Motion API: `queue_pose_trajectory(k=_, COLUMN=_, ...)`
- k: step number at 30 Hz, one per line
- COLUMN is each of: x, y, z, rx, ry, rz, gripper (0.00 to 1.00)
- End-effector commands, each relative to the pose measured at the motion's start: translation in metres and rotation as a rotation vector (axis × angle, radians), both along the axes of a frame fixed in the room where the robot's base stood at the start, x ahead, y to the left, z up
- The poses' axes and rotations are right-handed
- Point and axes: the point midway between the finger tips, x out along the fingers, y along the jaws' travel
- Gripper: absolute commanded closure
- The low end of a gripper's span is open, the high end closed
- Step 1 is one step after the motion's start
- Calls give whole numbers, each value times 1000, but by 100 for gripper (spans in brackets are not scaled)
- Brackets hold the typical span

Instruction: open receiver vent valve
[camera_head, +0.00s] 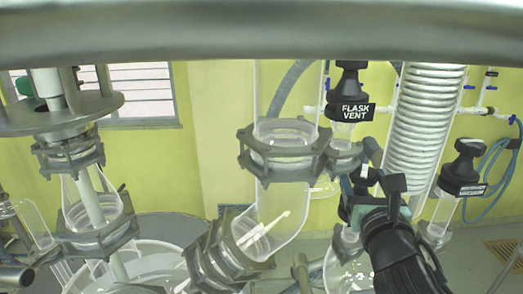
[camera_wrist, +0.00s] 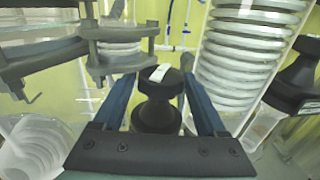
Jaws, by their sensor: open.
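A black valve knob (camera_wrist: 157,112) with a small pale label stands between my fingers in the wrist view. The label is too small to read, so I cannot confirm that this is the receiver vent valve. My gripper (camera_wrist: 158,80) is open, with one finger on each side of the knob; I cannot tell whether either touches it. In the head view my gripper (camera_head: 371,172) is at lower right, below the flask vent knob (camera_head: 349,100), and hides most of the knob between its fingers. Glass (camera_head: 347,270) shows below it.
Another black knob (camera_head: 462,168) stands to the right, its label unreadable; the coiled condenser (camera_head: 425,120) is behind my gripper. A metal clamp flange (camera_head: 285,150) lies close to the left. A blue hose (camera_head: 490,175) hangs on the yellow wall.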

Motion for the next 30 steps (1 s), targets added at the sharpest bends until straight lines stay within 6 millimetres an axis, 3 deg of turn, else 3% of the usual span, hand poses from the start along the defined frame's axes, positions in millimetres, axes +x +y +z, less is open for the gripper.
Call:
queue_pose_trajectory(k=16, x=1, y=4, z=0, rx=2, ry=3, rz=-317, gripper=26)
queue_pose_trajectory(k=30, x=-76, y=37, z=-5, rx=2, ry=-4, rz=-321, gripper=26)
